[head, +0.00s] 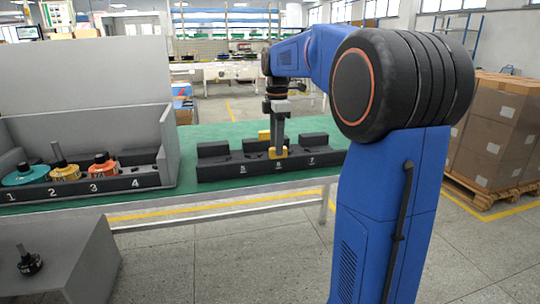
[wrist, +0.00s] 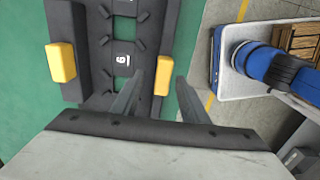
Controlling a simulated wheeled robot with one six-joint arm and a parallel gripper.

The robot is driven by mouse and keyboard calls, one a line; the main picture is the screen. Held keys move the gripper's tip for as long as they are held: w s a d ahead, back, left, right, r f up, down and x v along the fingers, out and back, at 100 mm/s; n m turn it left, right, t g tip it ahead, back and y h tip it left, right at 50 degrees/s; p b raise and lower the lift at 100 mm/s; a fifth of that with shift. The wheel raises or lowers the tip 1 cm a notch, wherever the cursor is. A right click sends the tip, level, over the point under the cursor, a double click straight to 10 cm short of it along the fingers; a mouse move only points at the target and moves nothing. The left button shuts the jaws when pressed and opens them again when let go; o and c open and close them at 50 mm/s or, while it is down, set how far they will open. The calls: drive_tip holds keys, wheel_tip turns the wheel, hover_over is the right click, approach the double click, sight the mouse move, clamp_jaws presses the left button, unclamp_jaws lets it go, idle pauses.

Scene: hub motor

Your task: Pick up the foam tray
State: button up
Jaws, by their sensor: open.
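The foam tray (head: 225,172) is a long dark tray on the green table, with numbers 5, 6 and 7 on its front. It has two yellow grips, one at the near side (head: 278,153) and one at the far side (head: 263,135). In the wrist view, the tray (wrist: 88,20) shows the number 6, the near grip (wrist: 162,82) and the far grip (wrist: 61,62). My gripper (head: 279,147) points down over the near grip. In the wrist view, its open fingers (wrist: 160,76) stand on either side of that grip; contact cannot be told.
A grey open-fronted bin (head: 172,150) left of the tray holds teal, yellow and orange parts in numbered places 1 to 3. Boxes (head: 497,125) stand on a pallet at right. A grey stand (head: 85,265) with a dark part is at front left.

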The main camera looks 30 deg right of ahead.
sight(278, 159)
drive_tip(key=shift+s+d+f, duration=0.1)
drive_tip(key=shift+s+f, duration=0.05)
drive_tip(key=shift+f, duration=1.4)
drive_tip(key=shift+s+f, duration=0.1)
drive_tip(key=shift+f, duration=1.45)
drive_tip(key=shift+c, duration=0.6)
clamp_jaws()
